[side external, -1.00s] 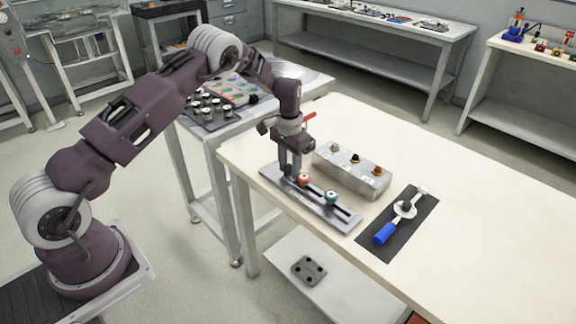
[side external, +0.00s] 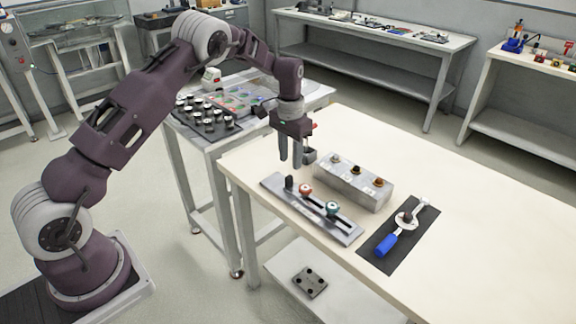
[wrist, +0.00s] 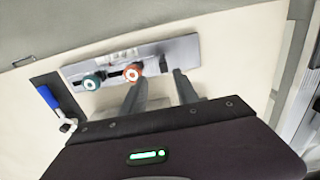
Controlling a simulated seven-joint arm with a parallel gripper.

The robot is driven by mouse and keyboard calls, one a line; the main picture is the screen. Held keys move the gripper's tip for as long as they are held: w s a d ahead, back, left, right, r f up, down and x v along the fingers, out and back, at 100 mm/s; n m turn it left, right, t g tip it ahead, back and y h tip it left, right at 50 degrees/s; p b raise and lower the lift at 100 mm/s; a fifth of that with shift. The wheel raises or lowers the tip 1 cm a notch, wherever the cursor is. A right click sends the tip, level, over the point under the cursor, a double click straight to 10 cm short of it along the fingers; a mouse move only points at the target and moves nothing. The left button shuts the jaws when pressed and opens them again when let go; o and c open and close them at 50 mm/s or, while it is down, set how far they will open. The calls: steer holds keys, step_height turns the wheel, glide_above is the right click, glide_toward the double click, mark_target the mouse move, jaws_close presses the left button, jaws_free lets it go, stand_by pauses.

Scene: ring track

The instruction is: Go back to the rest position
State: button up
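My gripper (side external: 291,160) is raised above the table, over the left end of the grey slotted track (side external: 347,236). Its two fingers stand apart with nothing between them; the wrist view shows the gap between the fingertips (wrist: 161,76). The track carries a black upright post (side external: 289,183) at its left end, an orange-red knob (side external: 305,190) beside it and a teal knob (side external: 332,208) further right. In the wrist view the post (wrist: 164,63), the orange knob (wrist: 131,73) and the teal knob (wrist: 92,82) also show, clear of the fingers.
A grey block with several knobs (side external: 345,188) stands behind the track. A small dark box (side external: 309,156) is close to my gripper in the picture. A black mat (side external: 381,261) holds a blue-handled tool (side external: 387,245). The right of the table (side external: 490,220) is bare.

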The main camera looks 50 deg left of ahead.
steer(key=s+d+r+t, duration=0.1)
steer(key=s+d+r, duration=0.2)
steer(key=s+r, duration=0.6)
steer(key=s+d+r+t, duration=0.2)
steer(key=s+d+r, duration=0.25)
steer(key=r, duration=0.85)
steer(key=s+d+t, duration=0.2)
steer(key=s+d, duration=0.1)
steer(key=s, duration=2)
steer(key=shift+d+r+t, duration=0.15)
steer(key=shift+r+t, duration=0.1)
steer(key=shift+t, duration=0.05)
